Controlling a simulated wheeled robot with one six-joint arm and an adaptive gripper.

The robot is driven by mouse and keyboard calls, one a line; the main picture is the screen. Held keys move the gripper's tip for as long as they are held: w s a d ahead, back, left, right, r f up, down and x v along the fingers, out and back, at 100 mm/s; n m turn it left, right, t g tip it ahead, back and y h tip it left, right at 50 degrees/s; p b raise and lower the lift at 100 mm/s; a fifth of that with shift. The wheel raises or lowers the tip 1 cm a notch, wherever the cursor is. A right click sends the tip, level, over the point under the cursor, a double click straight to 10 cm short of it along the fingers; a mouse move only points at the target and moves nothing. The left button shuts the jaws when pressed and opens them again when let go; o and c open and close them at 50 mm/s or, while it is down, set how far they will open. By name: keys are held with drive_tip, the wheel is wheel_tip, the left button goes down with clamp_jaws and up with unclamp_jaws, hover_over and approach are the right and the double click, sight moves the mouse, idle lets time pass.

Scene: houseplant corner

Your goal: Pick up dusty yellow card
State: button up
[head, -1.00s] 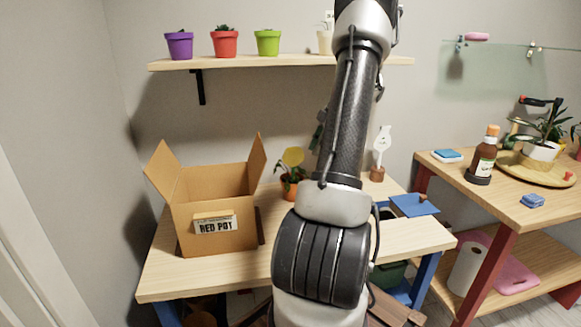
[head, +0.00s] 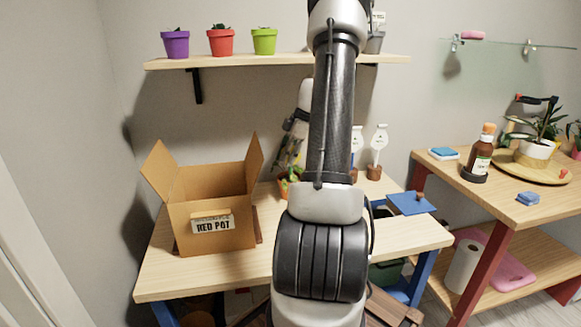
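I cannot make out a yellow card for certain now. A small orange pot with a plant (head: 284,188) stands on the table, right of the cardboard box, partly hidden by my arm. My gripper (head: 289,160) hangs down behind my arm link, directly over this pot and in front of its plant. Its fingers are small and mixed with the leaves, so I cannot tell whether they are open, shut or touching anything.
An open cardboard box labelled RED POT (head: 212,226) stands left on the table (head: 200,283). A blue mat (head: 411,203) lies right. A shelf (head: 250,62) with several pots hangs above.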

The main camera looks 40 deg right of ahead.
clamp_jaws()
